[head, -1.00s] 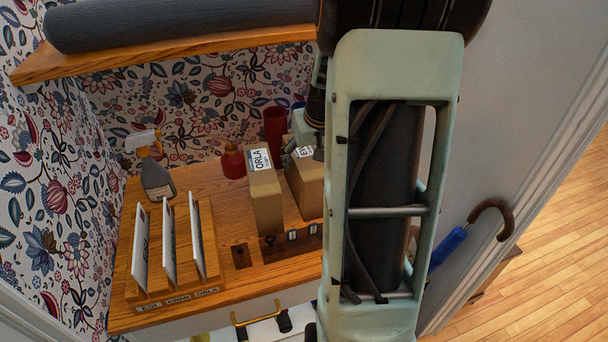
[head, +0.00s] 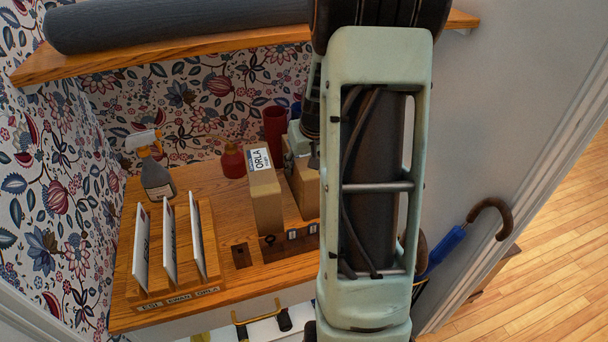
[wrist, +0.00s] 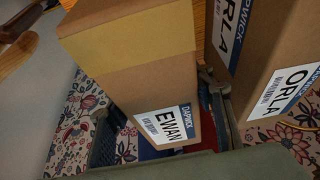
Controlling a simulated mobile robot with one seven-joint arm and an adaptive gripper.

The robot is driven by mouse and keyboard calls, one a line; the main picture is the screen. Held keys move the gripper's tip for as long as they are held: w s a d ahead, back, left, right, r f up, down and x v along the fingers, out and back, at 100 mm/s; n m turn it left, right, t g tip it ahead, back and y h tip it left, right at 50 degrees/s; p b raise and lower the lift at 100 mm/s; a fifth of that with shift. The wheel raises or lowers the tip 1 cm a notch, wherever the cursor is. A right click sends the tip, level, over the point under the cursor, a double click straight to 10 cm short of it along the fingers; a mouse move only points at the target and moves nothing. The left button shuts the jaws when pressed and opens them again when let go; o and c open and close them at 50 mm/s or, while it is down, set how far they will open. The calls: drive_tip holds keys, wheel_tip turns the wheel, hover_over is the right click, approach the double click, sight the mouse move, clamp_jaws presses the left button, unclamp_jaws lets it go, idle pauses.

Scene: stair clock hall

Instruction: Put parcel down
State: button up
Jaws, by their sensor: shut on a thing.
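My gripper (wrist: 165,125) is shut on a brown parcel labelled EWAN (wrist: 130,80); in the wrist view a finger shows on each side of it. In the head view this EWAN parcel (head: 304,190) is close to upright at the counter, partly hidden by my arm, so I cannot tell if its base touches the wood. Another brown parcel, labelled ORLA (head: 264,200), stands upright just to its left. The ORLA parcel also shows at the right of the wrist view (wrist: 280,75). A narrow gap separates the two in the head view.
The wooden counter (head: 205,235) holds a letter rack (head: 205,245), a grey spray bottle (head: 156,180), a red bottle (head: 232,162) and a red cylinder (head: 275,130). A shelf (head: 180,56) with a grey roll runs above. A blue umbrella (head: 445,248) is at the right.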

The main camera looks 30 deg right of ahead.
drive_tip(key=c, duration=0.5)
drive_tip(key=shift+r, duration=0.1)
drive_tip(key=shift+c, duration=0.8)
